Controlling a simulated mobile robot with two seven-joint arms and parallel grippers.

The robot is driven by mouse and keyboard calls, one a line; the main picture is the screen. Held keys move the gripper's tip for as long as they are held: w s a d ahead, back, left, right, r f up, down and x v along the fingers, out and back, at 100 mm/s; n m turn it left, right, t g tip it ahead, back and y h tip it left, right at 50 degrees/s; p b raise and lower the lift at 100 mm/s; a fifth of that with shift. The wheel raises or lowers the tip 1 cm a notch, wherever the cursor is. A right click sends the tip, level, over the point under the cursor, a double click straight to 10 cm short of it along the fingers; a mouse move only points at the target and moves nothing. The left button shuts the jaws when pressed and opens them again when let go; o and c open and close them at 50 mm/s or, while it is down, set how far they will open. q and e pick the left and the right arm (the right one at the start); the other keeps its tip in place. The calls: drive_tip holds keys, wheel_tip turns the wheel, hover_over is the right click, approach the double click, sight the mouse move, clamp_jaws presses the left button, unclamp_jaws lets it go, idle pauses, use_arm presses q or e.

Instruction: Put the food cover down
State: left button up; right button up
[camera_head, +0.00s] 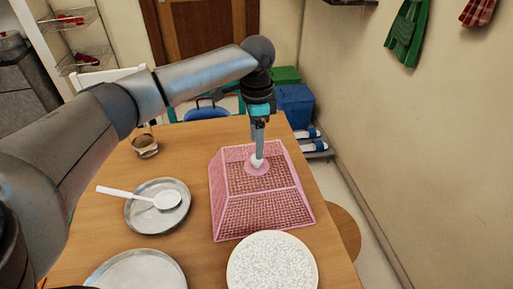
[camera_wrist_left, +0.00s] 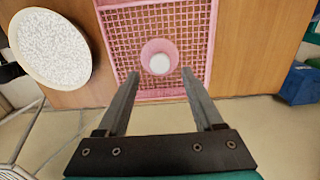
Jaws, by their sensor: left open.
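The pink mesh food cover (camera_head: 262,200) stands on the wooden table, right of the middle in the head view. It also shows at the top of the left wrist view (camera_wrist_left: 190,75). Its top has a round pink disc with a white knob (camera_wrist_left: 159,64). My left gripper (camera_head: 258,158) points down at the knob from above in the head view. In the left wrist view its two fingers (camera_wrist_left: 160,75) are apart, with the knob between and just beyond their tips. Whether a finger touches the knob cannot be told. My right gripper is not in view.
A metal plate with a white spoon (camera_head: 150,195) lies left of the cover. A speckled round plate (camera_head: 272,264) and another metal plate (camera_head: 137,275) lie at the near edge. A glass (camera_head: 145,145) stands at the far left. The wall is at the right.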

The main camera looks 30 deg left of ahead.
use_arm(q)
wheel_tip(320, 180, up, 8)
drive_tip(key=p, duration=0.1)
drive_tip(key=shift+f, duration=0.2)
drive_tip(key=shift+p, duration=0.3)
